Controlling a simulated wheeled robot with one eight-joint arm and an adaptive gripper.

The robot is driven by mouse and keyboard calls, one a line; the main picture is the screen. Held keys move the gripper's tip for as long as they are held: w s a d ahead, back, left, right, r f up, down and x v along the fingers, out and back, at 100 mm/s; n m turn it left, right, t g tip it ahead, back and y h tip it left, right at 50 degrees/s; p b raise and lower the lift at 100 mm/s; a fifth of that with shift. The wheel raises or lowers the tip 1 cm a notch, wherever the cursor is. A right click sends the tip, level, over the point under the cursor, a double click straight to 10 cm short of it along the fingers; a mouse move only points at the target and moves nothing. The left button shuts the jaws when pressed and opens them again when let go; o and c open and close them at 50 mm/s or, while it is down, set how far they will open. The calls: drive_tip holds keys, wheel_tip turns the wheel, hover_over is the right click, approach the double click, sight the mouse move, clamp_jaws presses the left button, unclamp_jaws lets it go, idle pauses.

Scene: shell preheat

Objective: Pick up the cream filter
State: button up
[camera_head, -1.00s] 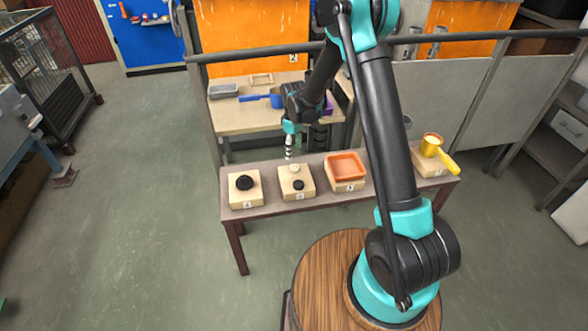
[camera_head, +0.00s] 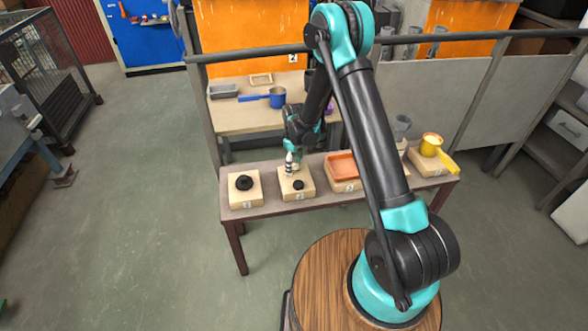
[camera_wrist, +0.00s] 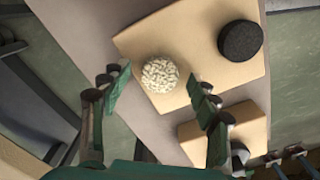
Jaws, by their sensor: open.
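The cream filter (camera_wrist: 160,75) is a round, bumpy, pale piece on a wooden block (camera_wrist: 197,58). In the wrist view it lies slightly ahead of and between the two open fingers of my gripper (camera_wrist: 160,92), with nothing held. In the head view my gripper (camera_head: 290,165) is just above the numbered block (camera_head: 303,191) and hides most or all of the filter. A black round filter (camera_wrist: 240,40) sits on the same block, apart from the cream one; it also shows in the head view (camera_head: 298,185).
On the same bench (camera_head: 275,205), a block with a black ring-shaped piece (camera_head: 244,182) stands left, and an orange tray (camera_head: 342,166) stands right. A yellow ladle (camera_head: 432,146) is at the far right. A blue pan (camera_head: 277,97) stands on the table behind.

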drive_tip(key=c, duration=0.9)
drive_tip(key=shift+c, duration=0.2)
drive_tip(key=shift+r, duration=0.1)
